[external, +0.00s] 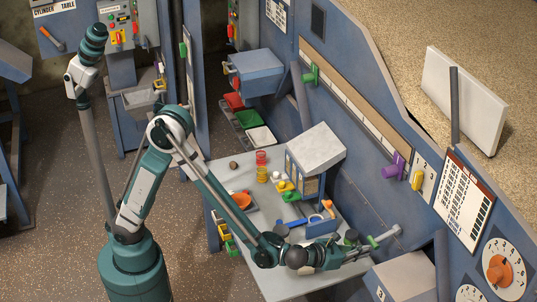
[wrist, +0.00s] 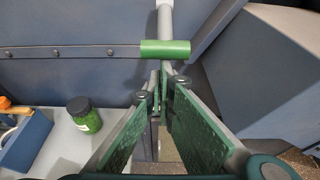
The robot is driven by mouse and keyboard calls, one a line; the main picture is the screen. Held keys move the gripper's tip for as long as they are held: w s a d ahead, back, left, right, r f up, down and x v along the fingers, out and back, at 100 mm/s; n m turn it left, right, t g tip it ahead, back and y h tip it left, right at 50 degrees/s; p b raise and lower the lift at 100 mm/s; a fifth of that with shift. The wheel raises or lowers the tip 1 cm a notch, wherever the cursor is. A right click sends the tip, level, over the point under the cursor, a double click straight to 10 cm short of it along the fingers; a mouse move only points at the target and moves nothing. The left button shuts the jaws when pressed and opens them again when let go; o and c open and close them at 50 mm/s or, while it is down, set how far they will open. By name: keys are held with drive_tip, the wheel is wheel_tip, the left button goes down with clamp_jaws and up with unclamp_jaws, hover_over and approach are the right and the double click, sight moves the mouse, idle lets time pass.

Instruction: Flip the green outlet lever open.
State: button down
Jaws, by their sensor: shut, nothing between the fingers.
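The green outlet lever (external: 374,242) sticks out from the blue machine wall on a grey rod, at the lower right of the external view. In the wrist view its green grip (wrist: 165,49) lies level across the grey rod, which runs up out of the picture. My gripper (external: 362,250) is beside the lever in the external view. In the wrist view the fingertips (wrist: 163,82) meet just below the green grip, and the fingers are shut and empty. Whether the tips touch the grip cannot be told.
A jar with green contents (wrist: 84,116) and a blue box (wrist: 26,142) stand on the grey table (external: 290,288). A blue-grey housing (wrist: 265,75) is close on the right. Purple lever (external: 395,164) and another green lever (external: 311,75) are farther along the wall.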

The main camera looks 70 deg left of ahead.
drive_tip(key=shift+s+r+g+p, duration=0.2)
drive_tip(key=shift+r+g+p, duration=0.8)
drive_tip(key=shift+r+p, duration=0.25)
drive_tip(key=shift+s+r+g+p, duration=0.25)
drive_tip(key=shift+r+g+p, duration=0.8)
drive_tip(key=shift+r, duration=0.3)
drive_tip(key=shift+s+r+g+p, duration=0.2)
drive_tip(key=shift+r+g+p, duration=0.75)
drive_tip(key=shift+r+p, duration=0.35)
drive_tip(key=shift+w+d+r+p, duration=0.1)
drive_tip(key=shift+w+r+p, duration=0.25)
drive_tip(key=shift+r, duration=0.6)
drive_tip(key=shift+w+a+r+p, duration=0.1)
drive_tip(key=shift+w+r+p, duration=0.25)
drive_tip(key=shift+r, duration=0.55)
drive_tip(key=shift+w+d+r+p, duration=0.1)
drive_tip(key=shift+w+r+p, duration=0.2)
drive_tip(key=shift+r, duration=0.65)
drive_tip(key=shift+w, duration=0.1)
drive_tip(key=s+f+b, duration=0.2)
drive_tip(key=s+f, duration=0.2)
drive_tip(key=s+r+p, duration=0.1)
drive_tip(key=s+r, duration=0.2)
drive_tip(key=r, duration=0.7)
drive_tip(key=shift+s, duration=0.15)
